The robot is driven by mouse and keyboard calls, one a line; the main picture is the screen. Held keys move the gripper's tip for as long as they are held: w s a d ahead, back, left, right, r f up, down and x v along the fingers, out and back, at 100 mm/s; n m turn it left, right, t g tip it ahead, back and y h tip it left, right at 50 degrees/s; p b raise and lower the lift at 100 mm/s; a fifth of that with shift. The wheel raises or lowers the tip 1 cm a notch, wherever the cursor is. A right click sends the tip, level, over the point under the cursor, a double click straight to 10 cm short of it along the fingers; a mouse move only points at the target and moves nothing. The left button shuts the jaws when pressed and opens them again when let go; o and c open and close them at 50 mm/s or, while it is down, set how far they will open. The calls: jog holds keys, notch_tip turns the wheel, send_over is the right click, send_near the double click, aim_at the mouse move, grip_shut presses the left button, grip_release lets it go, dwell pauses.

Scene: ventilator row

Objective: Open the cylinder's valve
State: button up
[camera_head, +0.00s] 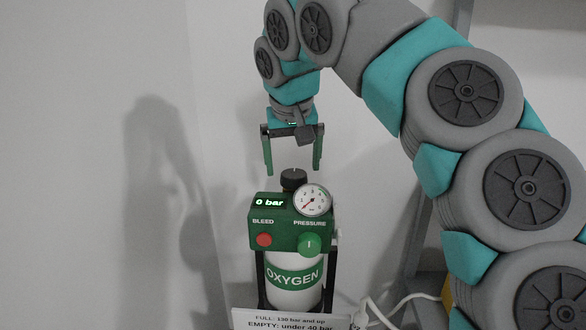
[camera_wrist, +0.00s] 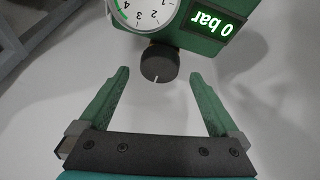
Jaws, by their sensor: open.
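The oxygen cylinder (camera_head: 295,297) stands upright, white with a green OXYGEN band. Its green valve head (camera_head: 272,237) carries a black knob (camera_head: 293,179) on top, a round gauge (camera_head: 313,200), a display reading 0 bar (camera_head: 269,202), a red BLEED button (camera_head: 264,240) and a green PRESSURE knob (camera_head: 310,244). My gripper (camera_head: 292,172) is open and empty, pointing down, with its green fingers just above and either side of the black knob. In the wrist view the black knob (camera_wrist: 159,64), with a white mark, lies beyond and between the fingertips (camera_wrist: 160,75), apart from both.
A sign (camera_head: 290,321) in front of the cylinder reads FULL: 130 bar and up, EMPTY: under 40 bar. Dark uprights (camera_head: 261,280) flank the cylinder. A white cable (camera_head: 385,312) lies at its right. A pale wall is behind; the space left of the cylinder is clear.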

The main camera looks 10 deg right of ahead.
jog(key=shift+x, duration=1.15)
jog(key=c, duration=1.4)
jog(key=shift+o, duration=0.2)
